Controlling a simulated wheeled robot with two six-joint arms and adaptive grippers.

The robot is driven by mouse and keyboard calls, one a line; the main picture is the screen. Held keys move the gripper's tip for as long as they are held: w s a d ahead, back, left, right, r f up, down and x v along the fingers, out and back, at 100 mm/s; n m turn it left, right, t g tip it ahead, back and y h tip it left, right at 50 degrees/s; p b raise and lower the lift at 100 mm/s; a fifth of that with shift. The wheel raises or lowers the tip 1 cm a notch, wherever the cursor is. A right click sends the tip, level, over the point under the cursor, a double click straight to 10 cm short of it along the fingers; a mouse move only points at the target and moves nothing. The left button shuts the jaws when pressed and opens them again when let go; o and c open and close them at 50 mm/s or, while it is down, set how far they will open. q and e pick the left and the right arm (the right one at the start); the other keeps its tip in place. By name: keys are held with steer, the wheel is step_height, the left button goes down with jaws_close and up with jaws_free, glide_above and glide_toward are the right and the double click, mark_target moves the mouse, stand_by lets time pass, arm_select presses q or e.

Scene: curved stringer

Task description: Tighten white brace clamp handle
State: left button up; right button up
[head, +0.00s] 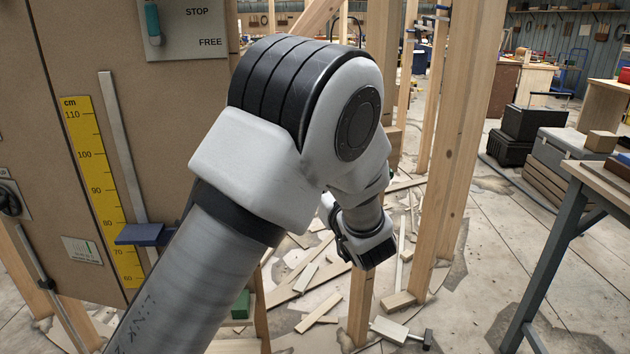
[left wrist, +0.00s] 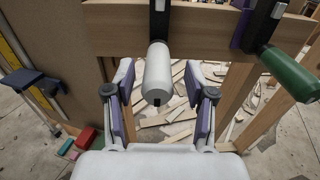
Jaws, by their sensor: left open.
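The white brace clamp handle (left wrist: 158,73) hangs from a dark clamp bar (left wrist: 159,22) on a wooden beam (left wrist: 120,28) in the left wrist view. Its dark lower tip points toward the camera. My left gripper (left wrist: 160,85) is open, with its purple-padded fingers on either side of the handle. Gaps show between the handle and both fingers. In the head view my left arm fills the middle and hides the clamp and the gripper's fingers. My right gripper is in neither view.
A second clamp with a green handle (left wrist: 290,74) sits close on the right of the beam. A panel with a yellow centimetre scale (head: 95,180) and a blue slider (head: 145,234) stands at left. Wooden uprights (head: 450,150) stand at right; wood scraps litter the floor.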

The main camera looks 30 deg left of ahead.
arm_select(q)
steer(key=x, duration=0.4)
steer(key=shift+s, duration=0.15)
jaws_close()
